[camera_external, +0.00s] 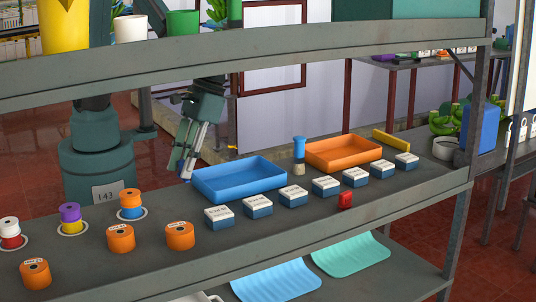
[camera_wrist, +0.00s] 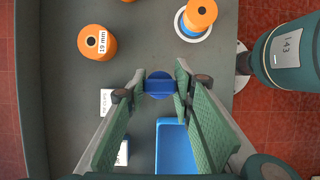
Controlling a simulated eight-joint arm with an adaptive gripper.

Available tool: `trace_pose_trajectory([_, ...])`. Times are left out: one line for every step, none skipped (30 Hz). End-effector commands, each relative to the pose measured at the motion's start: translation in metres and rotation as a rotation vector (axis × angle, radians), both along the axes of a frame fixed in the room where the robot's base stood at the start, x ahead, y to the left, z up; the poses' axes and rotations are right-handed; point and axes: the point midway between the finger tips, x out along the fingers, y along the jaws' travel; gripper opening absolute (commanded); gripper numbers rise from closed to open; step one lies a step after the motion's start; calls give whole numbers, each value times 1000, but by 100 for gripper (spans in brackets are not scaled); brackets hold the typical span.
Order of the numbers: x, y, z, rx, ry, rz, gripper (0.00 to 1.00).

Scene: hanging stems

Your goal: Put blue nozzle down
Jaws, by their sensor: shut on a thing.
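My gripper (camera_external: 186,172) hangs over the grey shelf, between the orange-and-blue stack and the blue tray. In the wrist view, my gripper (camera_wrist: 160,87) is shut on a blue nozzle (camera_wrist: 159,86), whose round blue part shows between the fingertips. Whether the nozzle touches the shelf cannot be told. The blue tray (camera_external: 238,178) stands just right of my gripper and looks empty. A separate blue cylinder (camera_external: 299,148) stands on a beige base behind the row of boxes.
Orange spools (camera_external: 180,236) stand at the front left. Stacked spools on white discs (camera_external: 131,206) stand left of my gripper. Several white-and-blue boxes (camera_external: 257,206) run in a row to the right. An orange tray (camera_external: 342,153) lies further right. An upper shelf (camera_external: 260,50) crosses above.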

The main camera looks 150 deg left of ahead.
Motion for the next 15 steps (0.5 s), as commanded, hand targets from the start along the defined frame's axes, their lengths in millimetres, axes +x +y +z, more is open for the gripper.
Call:
trace_pose_trajectory([2, 2, -1, 0, 0, 10, 15])
trace_pose_trajectory([3, 3, -1, 0, 0, 18, 15])
trace_pose_trajectory([6, 6, -2, 0, 0, 34, 15])
trace_pose_trajectory([8, 8, -3, -1, 0, 49, 15])
trace_pose_trajectory([11, 11, -4, -1, 0, 65, 15])
trace_pose_trajectory([16, 15, -5, 0, -1, 91, 15])
trace_pose_trajectory([20, 19, -7, -1, -1, 114, 15])
trace_pose_trajectory([24, 23, -8, -1, -1, 139, 15])
trace_pose_trajectory([30, 29, -10, -1, -1, 176, 15])
trace_pose_trajectory([35, 34, -11, 0, -2, 205, 15])
trace_pose_trajectory([40, 39, -13, 0, -1, 238, 15])
trace_pose_trajectory([47, 47, -15, 0, -1, 284, 15])
trace_pose_trajectory([53, 53, -17, 0, -1, 321, 15])
trace_pose_trajectory([59, 59, -19, 0, -1, 359, 15])
trace_pose_trajectory([67, 68, -21, 0, -2, 411, 15])
